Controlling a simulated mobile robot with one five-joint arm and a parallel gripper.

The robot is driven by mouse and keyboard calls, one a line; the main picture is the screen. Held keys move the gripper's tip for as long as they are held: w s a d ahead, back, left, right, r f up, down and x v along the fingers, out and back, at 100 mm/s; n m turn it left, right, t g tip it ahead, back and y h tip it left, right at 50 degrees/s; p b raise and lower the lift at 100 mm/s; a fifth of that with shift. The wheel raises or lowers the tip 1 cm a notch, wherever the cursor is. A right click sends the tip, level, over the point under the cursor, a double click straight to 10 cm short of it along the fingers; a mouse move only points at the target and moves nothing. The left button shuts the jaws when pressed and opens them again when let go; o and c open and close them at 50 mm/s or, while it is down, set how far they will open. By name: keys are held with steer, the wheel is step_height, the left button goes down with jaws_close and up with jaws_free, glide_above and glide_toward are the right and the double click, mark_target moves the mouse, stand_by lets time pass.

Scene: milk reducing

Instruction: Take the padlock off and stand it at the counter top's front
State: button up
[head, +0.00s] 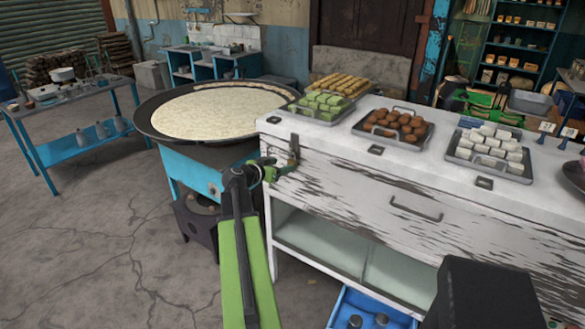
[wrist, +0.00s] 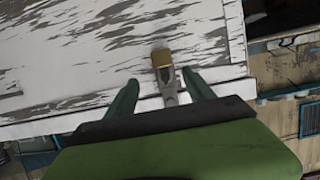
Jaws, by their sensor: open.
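In the wrist view a small brass padlock (wrist: 162,58) shows at a grey metal hasp (wrist: 169,88) on the worn white counter. My gripper (wrist: 160,78) is open, with one green finger on each side of the hasp. The padlock's body lies just beyond the fingertips, and I see no contact. In the head view my gripper (head: 268,172) is at the left end of the white counter, close below its top (head: 330,137). The hasp (head: 293,150) shows there as a rusty fitting; the padlock cannot be made out in that view.
Trays of green sweets (head: 320,107), brown balls (head: 393,127) and white cubes (head: 490,152) stand on the counter top. The strip along its front edge has small dark fittings (head: 376,150). A wide milk pan (head: 220,115) stands close left. A blue crate (head: 370,310) is below.

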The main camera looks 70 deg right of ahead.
mark_target(291, 161)
steer(key=x, duration=0.2)
steer(key=shift+d+f, duration=0.1)
steer(key=shift+d, duration=0.15)
steer(key=x, duration=0.1)
steer(key=b+x, duration=0.1)
steer(key=x, duration=0.1)
steer(key=b+x, duration=0.1)
steer(key=x, duration=0.1)
steer(key=shift+w+f, duration=0.25)
steer(key=shift+w, duration=0.05)
steer(key=shift+s+d, duration=0.1)
steer(key=shift+d, duration=0.1)
steer(key=shift+a+r, duration=0.1)
jaws_close()
